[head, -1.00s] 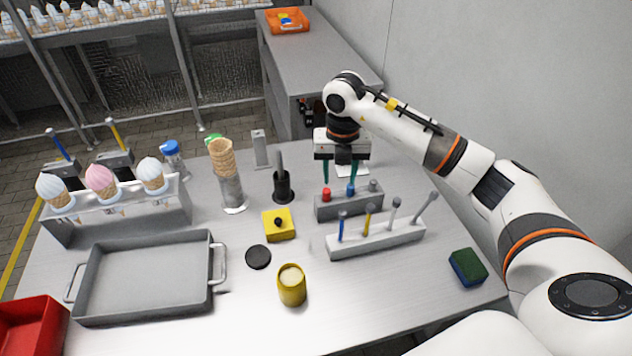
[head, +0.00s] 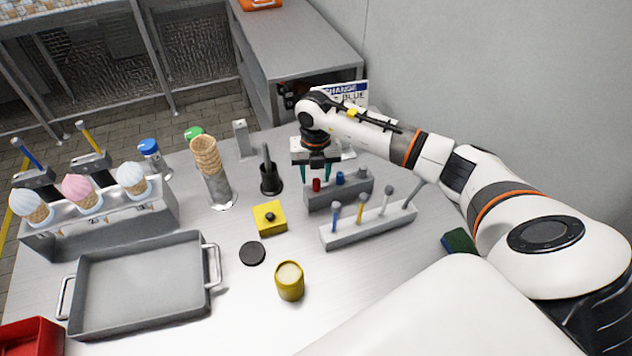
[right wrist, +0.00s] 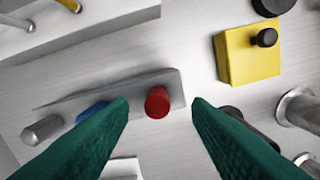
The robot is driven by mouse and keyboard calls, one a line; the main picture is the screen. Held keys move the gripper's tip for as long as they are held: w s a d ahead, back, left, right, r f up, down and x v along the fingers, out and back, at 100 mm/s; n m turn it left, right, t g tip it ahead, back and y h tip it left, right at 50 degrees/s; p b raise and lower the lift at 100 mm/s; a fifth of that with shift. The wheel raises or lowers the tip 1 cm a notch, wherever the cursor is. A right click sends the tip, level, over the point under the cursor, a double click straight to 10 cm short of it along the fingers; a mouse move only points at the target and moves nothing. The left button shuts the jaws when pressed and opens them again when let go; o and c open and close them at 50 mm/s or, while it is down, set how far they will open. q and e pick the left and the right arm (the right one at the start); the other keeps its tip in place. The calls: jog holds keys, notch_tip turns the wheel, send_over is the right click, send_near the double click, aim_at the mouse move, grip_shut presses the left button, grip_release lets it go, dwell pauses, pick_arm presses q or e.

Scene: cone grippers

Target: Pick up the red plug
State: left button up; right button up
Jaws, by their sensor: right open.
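The red plug (head: 316,185) stands upright at the left end of a grey block (head: 338,195), beside a blue plug (head: 340,178) and a grey plug (head: 365,173). In the right wrist view the red plug (right wrist: 158,101) shows between the green fingertips. My right gripper (head: 315,172) is open and points down, just above and behind the red plug. Its fingers (right wrist: 161,104) are apart and hold nothing. My left gripper is not in view.
A grey rack (head: 368,226) of several upright sticks stands in front of the block. A black holder (head: 270,180) and a yellow box (head: 269,217) with a black knob are to the left. A yellow cup (head: 289,281) stands in front. A grey tray (head: 207,308) lies left.

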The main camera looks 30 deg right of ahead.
aim_at(316, 180)
notch_tip(316, 180, down, 2)
jog(key=shift+d+f+p, duration=0.1)
jog(key=shift+f+p, duration=0.15)
jog(key=shift+p, duration=0.1)
jog(key=shift+f, duration=0.55)
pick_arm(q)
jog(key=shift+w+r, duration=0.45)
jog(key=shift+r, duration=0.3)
